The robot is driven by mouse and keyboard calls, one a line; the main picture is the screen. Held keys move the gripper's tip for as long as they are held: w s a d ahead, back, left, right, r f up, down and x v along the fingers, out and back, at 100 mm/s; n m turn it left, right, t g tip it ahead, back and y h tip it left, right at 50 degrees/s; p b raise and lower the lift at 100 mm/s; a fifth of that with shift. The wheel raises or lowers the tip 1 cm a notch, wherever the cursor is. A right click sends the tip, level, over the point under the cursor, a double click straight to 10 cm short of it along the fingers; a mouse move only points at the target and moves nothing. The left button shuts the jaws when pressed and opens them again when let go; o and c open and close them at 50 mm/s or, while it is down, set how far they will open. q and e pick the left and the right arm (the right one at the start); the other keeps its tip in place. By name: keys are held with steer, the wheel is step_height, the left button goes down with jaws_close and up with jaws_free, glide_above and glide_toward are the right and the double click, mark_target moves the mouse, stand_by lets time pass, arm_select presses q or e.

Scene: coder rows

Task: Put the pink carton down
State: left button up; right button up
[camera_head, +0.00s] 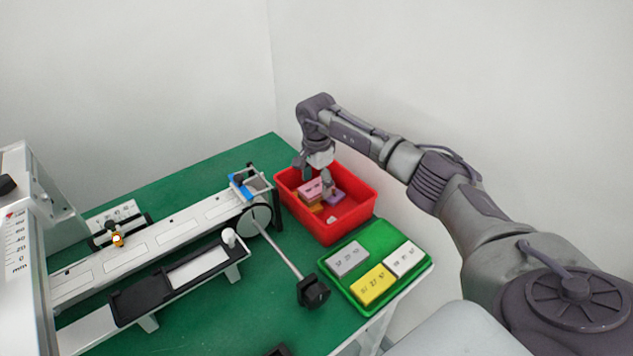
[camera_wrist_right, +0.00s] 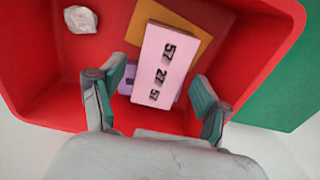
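The pink carton (camera_head: 310,188), printed with dark numbers, is inside the red bin (camera_head: 340,229). In the right wrist view the pink carton (camera_wrist_right: 167,65) lies over an orange carton (camera_wrist_right: 199,20) and partly covers a purple one (camera_wrist_right: 127,85). My right gripper (camera_head: 318,180) reaches down into the bin. In the wrist view its two fingers (camera_wrist_right: 157,88) stand on either side of the pink carton, with a visible gap on the left and a narrower one on the right. It looks open. My left gripper is not in view.
A crumpled white piece (camera_wrist_right: 81,19) lies in the bin. A green tray (camera_head: 388,236) with grey, yellow and white cartons stands in front of it. A long measuring device (camera_head: 150,252) with a rod and black knob (camera_head: 314,291) fills the green table's left side.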

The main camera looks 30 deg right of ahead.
mark_target(316, 186)
steer(key=shift+r+p, duration=0.4)
step_height(316, 186, up, 12)
steer(key=b, duration=0.1)
steer(key=shift+r+b, duration=0.15)
steer(key=shift+b, duration=0.2)
